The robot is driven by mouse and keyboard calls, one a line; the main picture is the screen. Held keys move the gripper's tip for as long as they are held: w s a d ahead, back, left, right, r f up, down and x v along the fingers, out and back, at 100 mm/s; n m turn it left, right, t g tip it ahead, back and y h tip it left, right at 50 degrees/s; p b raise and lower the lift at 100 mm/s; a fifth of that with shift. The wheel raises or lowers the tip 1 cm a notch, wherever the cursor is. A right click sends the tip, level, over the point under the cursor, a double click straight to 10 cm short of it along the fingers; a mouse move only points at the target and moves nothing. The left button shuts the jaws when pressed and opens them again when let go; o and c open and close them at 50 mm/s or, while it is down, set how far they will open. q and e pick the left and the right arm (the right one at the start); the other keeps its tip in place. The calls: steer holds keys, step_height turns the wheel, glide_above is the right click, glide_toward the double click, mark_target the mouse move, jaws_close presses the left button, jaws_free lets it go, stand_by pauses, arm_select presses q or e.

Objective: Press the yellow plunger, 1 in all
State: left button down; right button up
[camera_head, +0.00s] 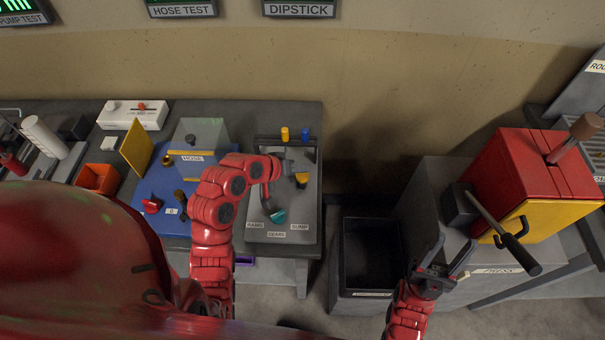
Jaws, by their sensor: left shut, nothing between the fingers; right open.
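A small upright yellow peg (285,134), which looks like the yellow plunger, stands at the back of a grey panel (254,222), beside a similar blue peg (305,134). A yellow-orange piece (302,179) sits lower on the same panel. My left gripper (287,168) is shut and empty over the panel, in front of the yellow peg and close to the yellow-orange piece. Whether it touches anything is unclear. My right gripper (449,254) is open and empty, well to the right, in front of the grey press stand.
A teal knob (277,216) sits at the panel's front. A hose station (203,138) on a blue mat is to the left. A dark open bin (372,252) stands between panel and press. A red and yellow press (510,165) with a long lever (497,220) is at right.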

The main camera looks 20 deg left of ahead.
mark_target(300, 178)
stand_by(0.5)
arm_select(q)
steer(key=shift+f+b, duration=0.35)
steer(key=shift+f, duration=0.05)
steer(key=shift+f+b, duration=0.5)
steer(key=shift+f, duration=0.3)
stand_by(0.7)
steer(key=shift+r, duration=0.1)
steer(key=shift+r+p, duration=0.7)
steer(key=shift+r, duration=0.45)
steer(key=shift+r+p, duration=1.3)
steer(key=shift+r, duration=1.2)
